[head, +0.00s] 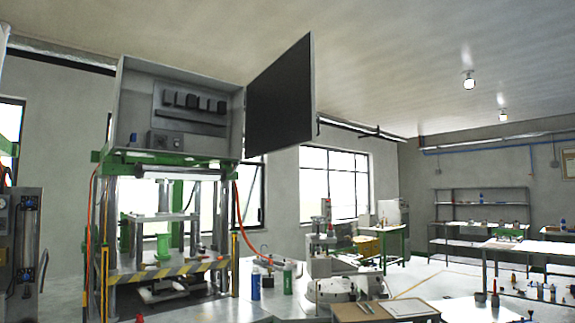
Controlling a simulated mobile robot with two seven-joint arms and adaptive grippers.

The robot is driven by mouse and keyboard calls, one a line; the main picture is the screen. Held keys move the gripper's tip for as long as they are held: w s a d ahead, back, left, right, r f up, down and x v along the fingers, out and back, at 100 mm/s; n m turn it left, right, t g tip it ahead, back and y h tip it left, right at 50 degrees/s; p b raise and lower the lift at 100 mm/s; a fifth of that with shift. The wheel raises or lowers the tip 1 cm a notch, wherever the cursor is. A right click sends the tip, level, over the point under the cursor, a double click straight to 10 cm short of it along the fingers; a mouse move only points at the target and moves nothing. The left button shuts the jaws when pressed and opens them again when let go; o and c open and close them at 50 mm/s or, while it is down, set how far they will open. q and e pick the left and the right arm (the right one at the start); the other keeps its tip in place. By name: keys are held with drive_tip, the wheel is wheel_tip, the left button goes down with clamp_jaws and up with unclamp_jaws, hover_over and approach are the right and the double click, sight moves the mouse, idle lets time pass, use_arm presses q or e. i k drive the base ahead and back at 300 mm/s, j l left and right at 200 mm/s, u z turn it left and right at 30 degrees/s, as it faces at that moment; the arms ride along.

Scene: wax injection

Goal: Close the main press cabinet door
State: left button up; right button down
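The main press (165,270) stands at the left, with a green and metal frame and a yellow-black striped bar across its front. On top of it is a grey open cabinet (135,100), with dark components on its back panel. The cabinet door (282,98) is a dark panel with a pale edge. It stands wide open, swung out to the right from the cabinet's right side. Neither of my grippers shows in the head view, so their state is hidden.
Blue and green bottles (288,278) stand right of the press. A low table (385,310) is at the bottom middle. Workbenches (510,248) and a shelf (483,200) fill the right side. Another machine (22,250) is at the far left. Open floor (430,278) shows at the middle right.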

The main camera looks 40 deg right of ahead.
sight(280, 115)
drive_tip(key=i+z, duration=0.25)
drive_tip(key=i, duration=0.45)
drive_tip(key=i+j+z, duration=0.25)
drive_tip(key=i, duration=0.45)
drive_tip(key=i+l+z, duration=0.1)
drive_tip(key=i+z, duration=0.5)
drive_tip(key=z, duration=0.25)
drive_tip(key=i+j+z, duration=0.1)
drive_tip(key=i+z, duration=0.3)
drive_tip(key=k, duration=0.1)
